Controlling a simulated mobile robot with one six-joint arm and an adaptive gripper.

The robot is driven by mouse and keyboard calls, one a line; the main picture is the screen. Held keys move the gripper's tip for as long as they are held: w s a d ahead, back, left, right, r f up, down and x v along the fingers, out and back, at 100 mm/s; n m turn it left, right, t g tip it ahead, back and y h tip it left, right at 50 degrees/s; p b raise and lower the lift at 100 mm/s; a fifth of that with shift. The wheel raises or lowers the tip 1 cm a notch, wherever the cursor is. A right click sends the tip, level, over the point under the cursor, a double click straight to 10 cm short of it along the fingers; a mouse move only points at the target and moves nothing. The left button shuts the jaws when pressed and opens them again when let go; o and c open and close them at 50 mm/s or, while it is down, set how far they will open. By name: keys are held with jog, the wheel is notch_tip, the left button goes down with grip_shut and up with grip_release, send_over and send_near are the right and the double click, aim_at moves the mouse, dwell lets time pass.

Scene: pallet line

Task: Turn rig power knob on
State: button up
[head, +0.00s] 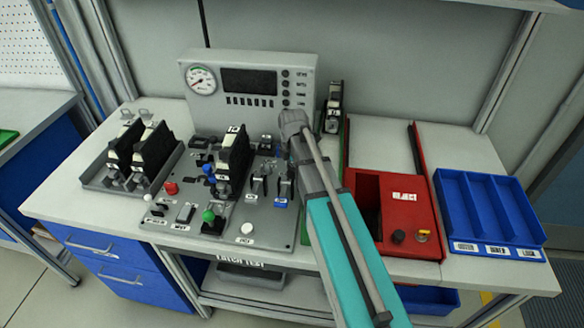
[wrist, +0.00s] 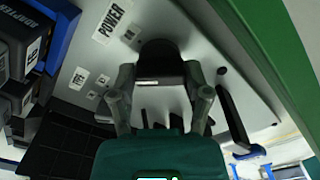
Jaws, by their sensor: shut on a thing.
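The rig (head: 262,236) is a grey panel of controls on the bench in the head view. The power knob (wrist: 161,62) is black and shows in the wrist view with a small white mark on its near side. A white POWER label (wrist: 113,19) is beside it on the pale panel. My gripper (wrist: 160,80) has its two grey fingers closed on either side of the knob. In the head view my teal arm hides the knob and the gripper's tips. I cannot tell from the mark whether the knob is on or off.
A grey gauge box (head: 250,58) stands behind the rig. A tray with black modules (head: 88,180) is at the left. A red box (head: 412,243) and a blue divided bin (head: 487,176) are at the right. A green edge (wrist: 258,45) runs close by in the wrist view.

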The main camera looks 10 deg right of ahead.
jog(key=m, duration=0.4)
jog(key=shift+w+a, duration=0.1)
jog(key=shift+w, duration=0.05)
jog(key=m, duration=0.4)
jog(key=shift+m, duration=0.3)
jog(key=o, duration=1.1)
jog(key=shift+w, duration=0.1)
jog(key=shift+o, duration=0.3)
jog(key=shift+s, duration=0.25)
